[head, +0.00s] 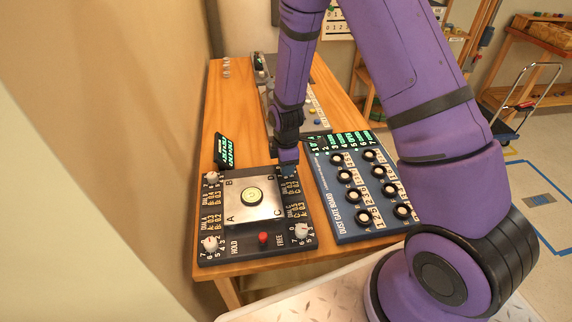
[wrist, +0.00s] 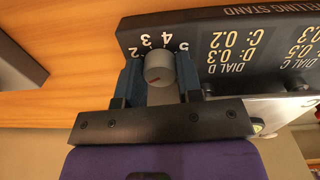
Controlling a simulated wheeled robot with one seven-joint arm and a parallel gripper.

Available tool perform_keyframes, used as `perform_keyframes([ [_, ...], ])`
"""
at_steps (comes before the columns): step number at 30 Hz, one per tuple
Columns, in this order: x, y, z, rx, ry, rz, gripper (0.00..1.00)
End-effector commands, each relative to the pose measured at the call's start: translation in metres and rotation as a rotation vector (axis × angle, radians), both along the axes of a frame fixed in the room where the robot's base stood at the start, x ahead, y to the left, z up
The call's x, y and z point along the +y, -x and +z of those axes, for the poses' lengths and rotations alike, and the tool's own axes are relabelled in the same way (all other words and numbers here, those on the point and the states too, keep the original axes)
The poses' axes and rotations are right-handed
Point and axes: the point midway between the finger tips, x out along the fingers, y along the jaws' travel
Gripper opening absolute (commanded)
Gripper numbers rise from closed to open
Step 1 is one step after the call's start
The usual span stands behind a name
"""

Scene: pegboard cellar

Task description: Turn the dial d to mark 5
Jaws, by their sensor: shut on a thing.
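The levelling stand (head: 222,252) is a dark board with a dial at each corner, a light plate marked A to D, and a round level (head: 252,197) in its middle. My gripper (head: 288,168) is at its far right corner, beside the letter D. In the wrist view my gripper (wrist: 160,85) is shut on dial d (wrist: 158,66), a grey round knob beside the label "DIAL D". Marks 2, 3, 4 and 5 (wrist: 184,46) show around it. A red line on the knob's face lies toward its lower left. The other marks are hidden. My gripper hides this dial in the head view.
A blue dust gate board (head: 345,205) with several black knobs stands close on the right. A small green display (head: 224,151) stands behind the stand. A red button (head: 263,238) is at the stand's front.

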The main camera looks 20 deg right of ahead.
Motion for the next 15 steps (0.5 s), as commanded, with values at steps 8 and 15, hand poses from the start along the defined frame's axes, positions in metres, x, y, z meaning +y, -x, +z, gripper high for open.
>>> perform_keyframes([
  [8,0.0003,-0.0004,0.0003,-0.001,-0.001,-0.26,0.1],
  [15,0.0005,-0.0004,0.0003,-0.001,0.0,-0.489,0.1],
])
